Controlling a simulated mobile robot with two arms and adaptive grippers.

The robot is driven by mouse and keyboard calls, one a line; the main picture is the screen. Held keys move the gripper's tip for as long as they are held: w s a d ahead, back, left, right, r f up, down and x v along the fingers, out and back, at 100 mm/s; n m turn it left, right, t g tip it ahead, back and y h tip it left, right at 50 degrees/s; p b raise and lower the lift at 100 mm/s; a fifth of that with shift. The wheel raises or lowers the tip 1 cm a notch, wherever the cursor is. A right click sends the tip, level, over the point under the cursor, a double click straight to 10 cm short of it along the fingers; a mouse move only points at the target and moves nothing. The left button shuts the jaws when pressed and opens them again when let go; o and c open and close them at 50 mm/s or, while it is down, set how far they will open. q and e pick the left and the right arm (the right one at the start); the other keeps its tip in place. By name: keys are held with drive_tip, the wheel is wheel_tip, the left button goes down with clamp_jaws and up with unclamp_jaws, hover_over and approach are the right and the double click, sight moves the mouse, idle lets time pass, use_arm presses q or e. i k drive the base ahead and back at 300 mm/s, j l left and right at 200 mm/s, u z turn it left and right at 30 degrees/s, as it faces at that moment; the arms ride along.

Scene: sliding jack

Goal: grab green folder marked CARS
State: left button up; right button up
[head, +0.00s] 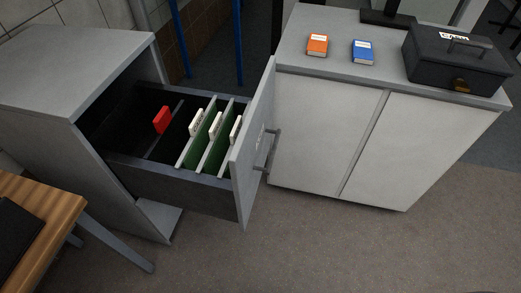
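Green hanging folders (217,150) with white label tabs stand upright in the front part of an open drawer (170,182). The tabs (196,122) carry dark lettering that is too small to read, so I cannot tell which folder is marked CARS. A red object (161,120) stands farther back in the drawer, to the left of the folders. Neither of my grippers shows in the head view.
The drawer front with its handle (272,150) juts out from the grey cabinet (75,70) close to a second cabinet (310,130). On that one lie an orange book (317,45), a blue book (362,52) and a black box (455,65). A wooden table (45,215) is at lower left. Floor in front is clear.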

sight(190, 157)
drive_tip(key=u, duration=3.3)
drive_tip(key=k+j, duration=0.1)
drive_tip(key=k, duration=0.3)
drive_tip(key=k+j+z, duration=0.1)
drive_tip(key=k, duration=0.35)
drive_tip(key=z, duration=2.2)
drive_tip(key=i+l+u, duration=0.15)
drive_tip(key=l, duration=0.2)
drive_tip(key=i+l+u, duration=0.2)
drive_tip(key=l, duration=0.15)
drive_tip(key=i+l+u, duration=0.15)
drive_tip(key=l, duration=0.2)
drive_tip(key=k, duration=0.05)
